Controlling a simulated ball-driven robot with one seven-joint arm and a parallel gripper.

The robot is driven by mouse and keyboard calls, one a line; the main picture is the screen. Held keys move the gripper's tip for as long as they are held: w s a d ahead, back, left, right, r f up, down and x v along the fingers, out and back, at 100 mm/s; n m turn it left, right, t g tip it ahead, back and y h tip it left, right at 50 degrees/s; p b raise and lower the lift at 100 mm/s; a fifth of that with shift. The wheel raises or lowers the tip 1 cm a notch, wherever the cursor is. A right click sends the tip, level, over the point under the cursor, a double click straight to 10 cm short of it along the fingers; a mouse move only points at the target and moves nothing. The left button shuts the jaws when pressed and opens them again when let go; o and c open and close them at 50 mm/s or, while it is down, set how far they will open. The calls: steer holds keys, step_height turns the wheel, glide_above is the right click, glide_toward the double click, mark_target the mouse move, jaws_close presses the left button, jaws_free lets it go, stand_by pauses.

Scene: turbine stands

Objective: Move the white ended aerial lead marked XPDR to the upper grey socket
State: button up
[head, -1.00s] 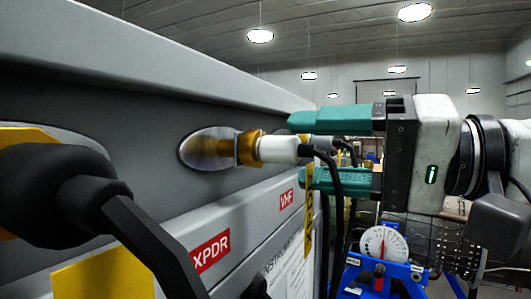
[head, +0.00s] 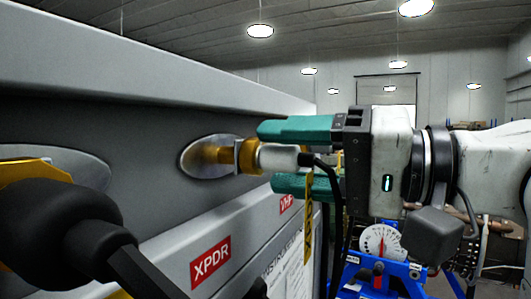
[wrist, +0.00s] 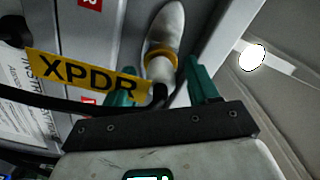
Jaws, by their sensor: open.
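The white ended lead (head: 278,157) sticks out of a brass collar (head: 247,156) on an oval metal plate (head: 205,156) in the grey panel. Its black cable bends down, and a yellow tag hangs from it. In the wrist view the tag (wrist: 88,75) reads XPDR, and the white end (wrist: 160,68) shows beyond my gripper. My gripper (head: 270,157) is open, its green fingers above and below the white end in the head view. In the wrist view my gripper (wrist: 160,82) has one finger each side of it. I cannot tell which fitting is the upper grey socket.
A large black connector (head: 65,225) with a thick cable is close at the left. Red labels XPDR (head: 210,260) and VHF (head: 287,204) are on the panel below. A blue stand with a white dial (head: 380,242) is behind, below my gripper.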

steer(key=shift+p, duration=0.3)
steer(key=shift+c, duration=0.2)
stand_by(0.3)
jaws_close()
stand_by(0.4)
